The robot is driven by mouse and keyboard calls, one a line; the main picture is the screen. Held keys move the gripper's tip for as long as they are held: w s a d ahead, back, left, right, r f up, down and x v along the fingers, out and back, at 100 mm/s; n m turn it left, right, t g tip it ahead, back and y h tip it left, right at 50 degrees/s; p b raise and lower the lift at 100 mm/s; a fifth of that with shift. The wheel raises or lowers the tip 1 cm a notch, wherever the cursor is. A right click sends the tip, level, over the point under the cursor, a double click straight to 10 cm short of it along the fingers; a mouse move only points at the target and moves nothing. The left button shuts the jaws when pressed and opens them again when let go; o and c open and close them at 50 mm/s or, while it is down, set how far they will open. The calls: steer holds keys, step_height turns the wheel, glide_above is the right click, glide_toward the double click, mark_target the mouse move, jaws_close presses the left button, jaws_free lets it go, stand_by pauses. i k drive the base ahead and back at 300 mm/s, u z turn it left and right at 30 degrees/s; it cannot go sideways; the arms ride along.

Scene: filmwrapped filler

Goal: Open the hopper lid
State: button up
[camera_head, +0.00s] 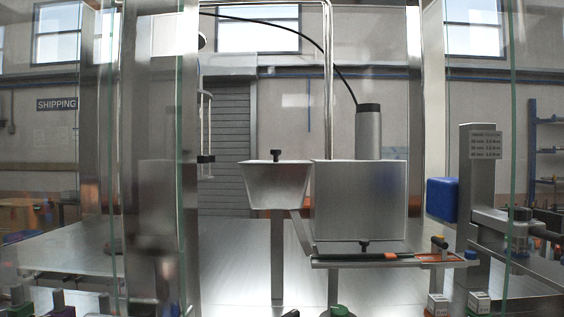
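A steel hopper (275,188) with sloping sides stands on a post near the middle of the view. A small black knob (276,153) sits at its top edge. The lid is seen edge-on at most, so I cannot clearly tell it from the rim, but the knob is upright and the top line looks level. The inside of the hopper is hidden. A chute runs from the hopper down to the right. My gripper is not in view.
A boxy steel housing (361,200) with a grey cylinder (368,132) stands right of the hopper. Steel uprights (158,150) and glass panels stand at both sides. A blue box (441,199) is at right.

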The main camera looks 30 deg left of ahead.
mark_target(276, 153)
steer(key=u, duration=1.4)
